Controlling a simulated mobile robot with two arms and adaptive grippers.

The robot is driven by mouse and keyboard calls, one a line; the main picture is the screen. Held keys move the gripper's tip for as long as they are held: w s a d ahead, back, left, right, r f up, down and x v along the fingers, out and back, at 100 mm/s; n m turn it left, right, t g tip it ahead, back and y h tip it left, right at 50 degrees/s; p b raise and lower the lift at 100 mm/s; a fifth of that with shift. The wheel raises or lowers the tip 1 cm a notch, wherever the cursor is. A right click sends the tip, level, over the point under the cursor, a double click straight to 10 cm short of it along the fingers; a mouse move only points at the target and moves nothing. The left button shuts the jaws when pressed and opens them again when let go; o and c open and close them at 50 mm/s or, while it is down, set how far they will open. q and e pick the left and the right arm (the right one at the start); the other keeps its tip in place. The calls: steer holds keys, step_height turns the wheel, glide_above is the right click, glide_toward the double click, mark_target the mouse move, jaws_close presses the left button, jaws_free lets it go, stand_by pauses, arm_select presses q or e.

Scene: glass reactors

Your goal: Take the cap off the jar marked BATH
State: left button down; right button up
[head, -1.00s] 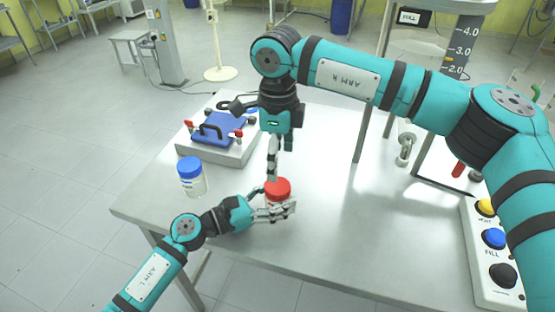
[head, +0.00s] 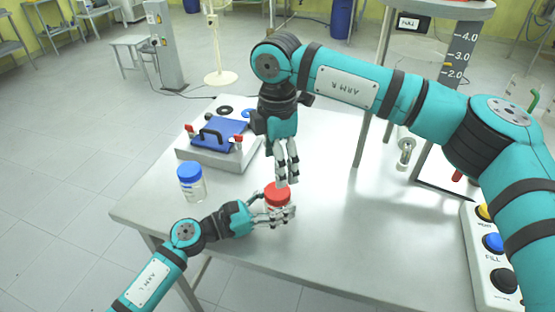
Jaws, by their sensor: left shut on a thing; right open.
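A jar with a red cap (head: 277,193) stands on the steel table, its body mostly hidden by fingers. My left gripper (head: 272,214) is shut on this jar, low around its body. My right gripper (head: 285,178) comes down from above, open, with its fingertips at or just above the red cap; I cannot tell if they touch it. A clear jar with a blue cap (head: 190,181) stands upright on the table to the left, a label on its front too small to read. No readable marking shows on the red-capped jar.
A white block with a blue plate and black handle (head: 212,138) stands behind the jars. A button panel (head: 492,262) with yellow, blue and black buttons is at the right. The table's front left edge is near the blue-capped jar. The table's middle right (head: 350,215) is clear.

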mark_target(277, 193)
steer(key=m, duration=0.3)
steer(key=shift+f+m, duration=0.25)
steer(key=shift+m, duration=0.05)
step_height(277, 193, down, 8)
steer(key=shift+r, duration=0.25)
steer(key=shift+c, duration=0.2)
